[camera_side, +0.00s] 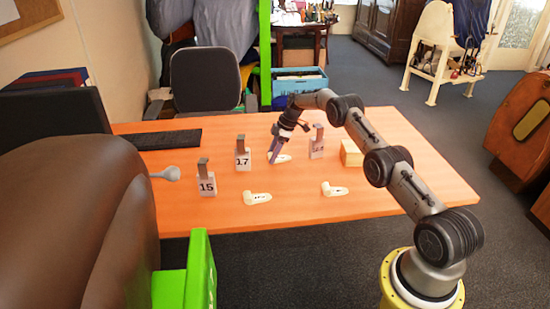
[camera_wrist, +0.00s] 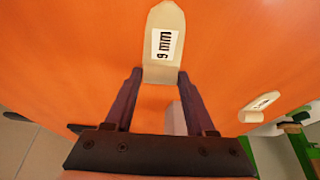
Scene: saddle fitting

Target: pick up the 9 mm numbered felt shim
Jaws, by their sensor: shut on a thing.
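The 9 mm felt shim (camera_wrist: 163,40) is a cream, round-ended piece with a white label reading "9 mm" in the wrist view. Its near end, a raised tab, lies between the fingertips of my gripper (camera_wrist: 159,76), which is shut on it. In the side view my gripper (camera_side: 272,159) points down at the shim (camera_side: 283,159) near the middle of the table. The shim is at or very close to the tabletop; I cannot tell if it touches. The fingers hide part of it in the side view.
Two similar cream shims (camera_side: 257,198) (camera_side: 334,190) lie nearer the front of the orange table (camera_side: 300,208). Stands marked 15 (camera_side: 207,186) and 17 (camera_side: 243,161) are to the left. Another stand (camera_side: 317,148) and a yellow block (camera_side: 351,153) are to the right.

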